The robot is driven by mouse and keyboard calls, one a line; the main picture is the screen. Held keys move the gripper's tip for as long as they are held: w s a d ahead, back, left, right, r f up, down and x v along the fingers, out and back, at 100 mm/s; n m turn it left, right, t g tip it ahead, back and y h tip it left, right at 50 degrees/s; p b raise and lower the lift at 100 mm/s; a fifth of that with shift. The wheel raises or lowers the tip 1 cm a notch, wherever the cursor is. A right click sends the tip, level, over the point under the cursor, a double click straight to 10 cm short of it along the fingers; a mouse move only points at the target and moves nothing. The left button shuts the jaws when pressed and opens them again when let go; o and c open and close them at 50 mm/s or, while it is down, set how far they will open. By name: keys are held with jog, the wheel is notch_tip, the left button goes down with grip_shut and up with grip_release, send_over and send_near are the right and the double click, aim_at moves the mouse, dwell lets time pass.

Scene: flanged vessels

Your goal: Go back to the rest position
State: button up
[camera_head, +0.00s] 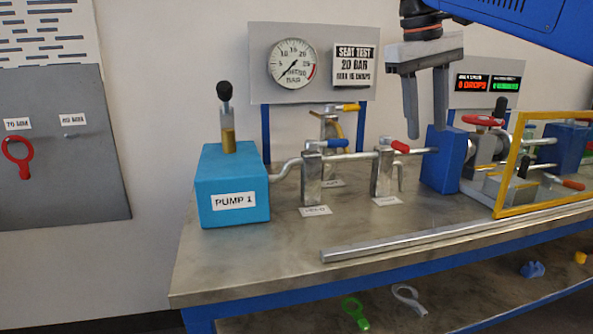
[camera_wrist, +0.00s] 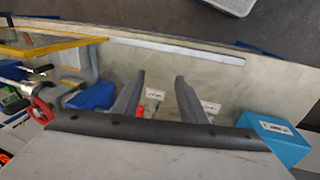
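My gripper (camera_head: 426,105) hangs in the air above the right part of the bench, pointing down. Its two grey fingers are apart with nothing between them. They also show open in the wrist view (camera_wrist: 160,85), with the bench top (camera_wrist: 225,90) and small white labels below. In the head view the fingertips appear just above and left of a blue block (camera_head: 446,160) on the pipe line, apart from the bench top. My blue arm enters from the top right.
A blue pump (camera_head: 232,190) with a black-knobbed lever stands at the left. Valves with blue (camera_head: 325,144) and red (camera_head: 395,145) handles line the pipe. A gauge board (camera_head: 310,90) stands behind. A yellow frame (camera_head: 510,170) is at the right. The bench's front left is clear.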

jog(key=s+d+f+m+t+y, duration=0.1)
jog(key=s+f, duration=0.5)
jog(key=f, duration=0.6)
jog(key=s+d+f+t, duration=0.1)
jog(key=s+f, duration=0.5)
jog(key=f, duration=0.7)
jog(key=s+d+f+m+t+y, duration=0.1)
jog(key=s+f, duration=0.5)
jog(key=f, duration=0.6)
jog(key=shift+s+d+f+m+t+y, duration=0.15)
jog(key=shift+d+f+m+t+y, duration=0.15)
jog(key=shift+d, duration=0.45)
